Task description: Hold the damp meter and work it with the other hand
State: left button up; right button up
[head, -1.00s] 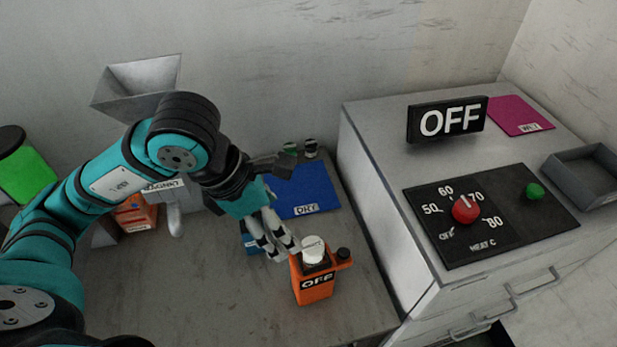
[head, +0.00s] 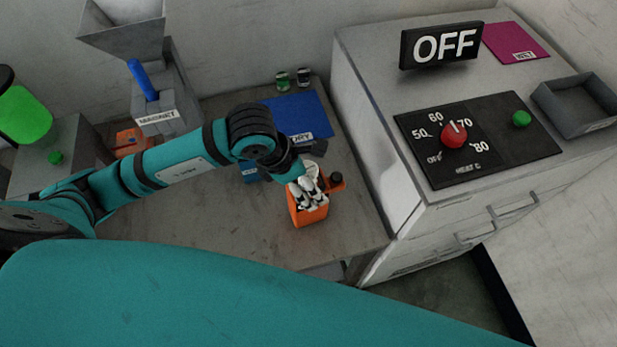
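The orange damp meter (head: 312,218) stands upright on the grey bench, with a small black knob (head: 336,179) on a side arm at its right. My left gripper (head: 308,196) comes down over the meter from behind. Its pale fingers overlap the meter's top and front and cover its display. I cannot tell whether the fingers are closed on it or only resting against it. A large teal arm part of mine fills the foreground. My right gripper is not in view.
A blue DRY mat (head: 290,108) and two small jars lie behind. A box labelled MAGNET (head: 165,100) with a blue lever stands left. The white cabinet at right carries an OFF sign (head: 440,45), red heat knob (head: 453,134), green button, grey tray (head: 570,125) and magenta WET mat (head: 505,38).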

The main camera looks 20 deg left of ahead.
pick_arm(q)
jog(key=shift+x, duration=0.85)
jog(key=shift+c, duration=0.2)
jog(key=c, duration=1.3)
jog(key=o, duration=0.6)
jog(key=shift+c, duration=0.2)
jog(key=c, duration=0.5)
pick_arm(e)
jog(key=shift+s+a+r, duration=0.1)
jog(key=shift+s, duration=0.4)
pick_arm(q)
jog(key=shift+o, duration=0.2)
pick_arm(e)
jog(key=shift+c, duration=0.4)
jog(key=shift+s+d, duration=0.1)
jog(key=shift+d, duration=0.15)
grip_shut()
